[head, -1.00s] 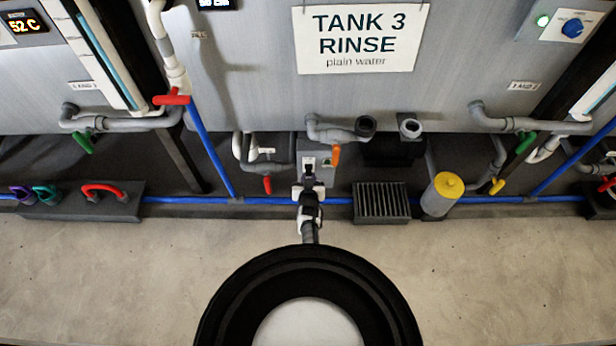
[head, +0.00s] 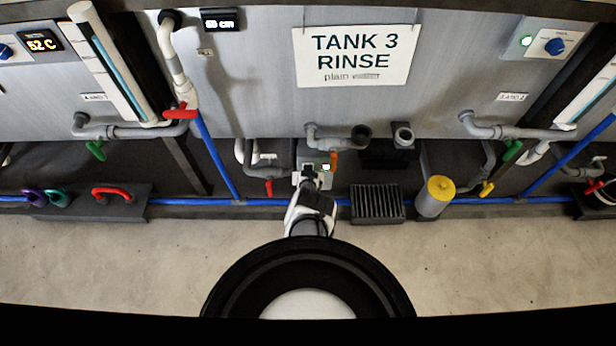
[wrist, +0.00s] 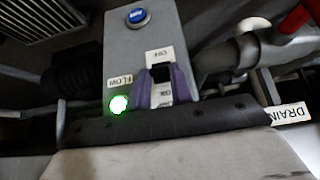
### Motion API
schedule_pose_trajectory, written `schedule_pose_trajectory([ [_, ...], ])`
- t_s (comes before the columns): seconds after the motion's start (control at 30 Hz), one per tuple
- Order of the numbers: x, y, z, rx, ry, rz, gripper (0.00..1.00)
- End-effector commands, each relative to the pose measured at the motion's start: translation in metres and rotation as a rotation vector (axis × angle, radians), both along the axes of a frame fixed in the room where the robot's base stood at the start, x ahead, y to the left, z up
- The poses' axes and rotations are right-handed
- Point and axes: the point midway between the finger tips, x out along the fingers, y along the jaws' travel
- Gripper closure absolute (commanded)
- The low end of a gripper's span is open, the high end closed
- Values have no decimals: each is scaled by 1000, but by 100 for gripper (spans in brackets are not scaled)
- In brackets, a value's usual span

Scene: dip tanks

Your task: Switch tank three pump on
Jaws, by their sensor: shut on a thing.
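The tank three pump box (head: 313,160) is a small grey box below the TANK 3 RINSE sign (head: 354,55). In the wrist view its face (wrist: 115,55) has a blue button (wrist: 138,16), a FLOW label and a glowing green light (wrist: 119,104). My gripper (head: 308,172) is at the box's front. In the wrist view the purple fingertips of my gripper (wrist: 162,80) straddle a dark switch lever (wrist: 160,73) and are shut on it. A label reading ON, seen upside down, lies just beyond the lever. Another label shows between the fingers. The lever is mostly hidden.
An orange handle (head: 333,161) is close right of the box, and a red handle (head: 269,187) is to its left. A black grate (head: 377,203) and a yellow-topped cylinder (head: 436,197) stand to the right. A blue pipe (head: 470,201) runs low along the tanks. The front floor is clear.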

Motion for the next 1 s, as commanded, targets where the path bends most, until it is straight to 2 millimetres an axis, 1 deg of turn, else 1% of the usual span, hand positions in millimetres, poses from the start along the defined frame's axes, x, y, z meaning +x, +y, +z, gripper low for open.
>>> schedule_pose_trajectory([
  [0.03, 10, -2, 8, -1, -10, -5, 100],
  [0.3, 11, -2, 10, -4, 22, -5, 100],
  [0.73, 12, -2, 11, -4, 25, -5, 100],
  [0.77, 12, -2, 11, -4, 25, -5, 76],
  [0.9, 9, -1, 9, -3, 31, -5, 57],
  [1.0, 7, -1, 7, -2, 35, -4, 56],
])
